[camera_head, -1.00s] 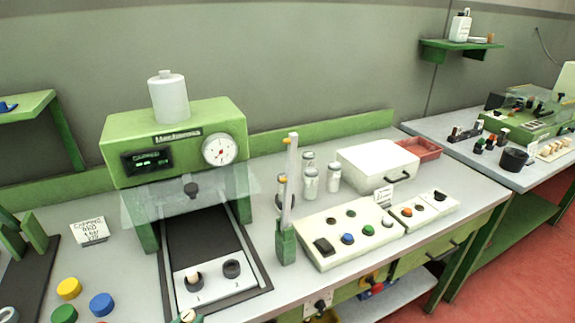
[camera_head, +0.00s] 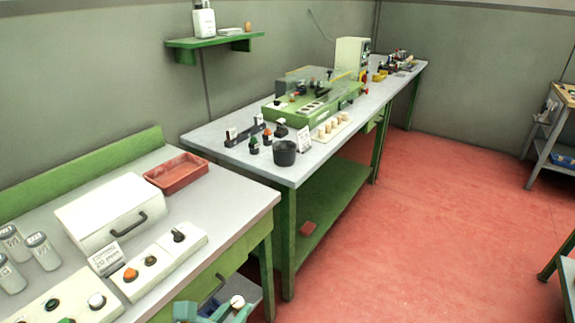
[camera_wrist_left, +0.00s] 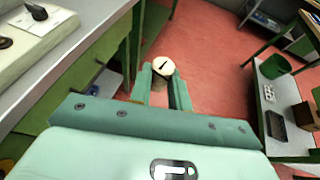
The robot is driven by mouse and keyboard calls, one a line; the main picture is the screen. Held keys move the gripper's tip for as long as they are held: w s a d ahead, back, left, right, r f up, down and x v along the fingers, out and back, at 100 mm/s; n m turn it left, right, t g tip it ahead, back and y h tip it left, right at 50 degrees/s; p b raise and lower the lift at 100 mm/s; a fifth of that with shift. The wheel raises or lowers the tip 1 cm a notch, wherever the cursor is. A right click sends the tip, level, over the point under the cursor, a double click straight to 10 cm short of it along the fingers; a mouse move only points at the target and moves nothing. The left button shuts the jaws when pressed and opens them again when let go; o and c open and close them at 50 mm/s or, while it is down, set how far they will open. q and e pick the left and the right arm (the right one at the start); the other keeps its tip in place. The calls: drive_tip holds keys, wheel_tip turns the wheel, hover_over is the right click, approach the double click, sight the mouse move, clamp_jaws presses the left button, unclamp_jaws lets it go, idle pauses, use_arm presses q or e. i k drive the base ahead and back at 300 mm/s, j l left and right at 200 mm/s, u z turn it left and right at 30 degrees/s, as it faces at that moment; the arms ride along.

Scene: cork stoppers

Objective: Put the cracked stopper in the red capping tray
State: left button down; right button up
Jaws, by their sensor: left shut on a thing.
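My left gripper (camera_head: 229,309) is at the bottom edge of the head view, shut on a pale cork stopper (camera_head: 237,301). In the left wrist view the stopper (camera_wrist_left: 164,67) sits upright between the two green fingers, with a dark crack-like line across its top. The gripper is in front of the near bench's edge, above the red floor. The red tray (camera_head: 182,182) lies on the near bench at its far right corner, beyond the gripper. It looks empty. My right gripper is not in view.
On the near bench, a white lidded box (camera_head: 112,212) is left of the tray, and a white switch panel (camera_head: 155,262) is in front. A second bench (camera_head: 225,148) beyond carries a dark cup (camera_head: 285,153) and pale corks on a strip (camera_head: 333,128). Bare benchtop lies right of the tray.

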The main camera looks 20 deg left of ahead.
sight(159, 182)
drive_tip(key=i+l+z, duration=0.2)
drive_tip(key=i, duration=0.5)
drive_tip(key=i+z, duration=0.2)
drive_tip(key=i, duration=0.45)
drive_tip(key=i+u, duration=0.7)
drive_tip(key=u, duration=0.25)
drive_tip(key=i+l+u, duration=0.15)
drive_tip(key=i+u, duration=0.15)
drive_tip(key=u, duration=0.15)
